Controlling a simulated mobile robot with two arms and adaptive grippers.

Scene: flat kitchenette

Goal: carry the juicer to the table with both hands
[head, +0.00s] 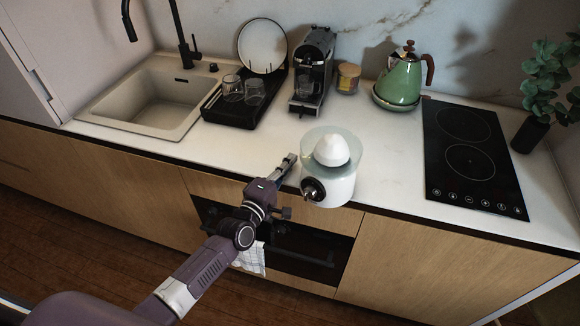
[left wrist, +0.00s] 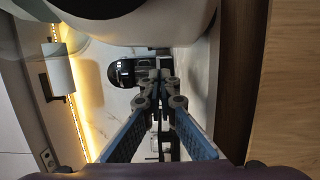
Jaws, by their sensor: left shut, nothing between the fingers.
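The juicer (head: 334,188) stands upright on the white counter near its front edge. It has a white base, a clear bowl, a white cone on top and a dark round knob on its front left. My left gripper (head: 288,161) reaches over the counter edge just left of the juicer. Its fingers are shut and hold nothing. I cannot tell if they touch the juicer. In the left wrist view the shut fingers (left wrist: 160,85) are in the middle, and the pale juicer body (left wrist: 140,22) fills the top. My right gripper is not in view. No table is identifiable.
A black hob (head: 470,160) lies to the right. A green kettle (head: 403,80), coffee machine (head: 312,68) and jar (head: 348,78) stand behind. A dish rack (head: 225,112) and sink (head: 150,100) are to the left. An oven with a towel (head: 251,258) is below the counter.

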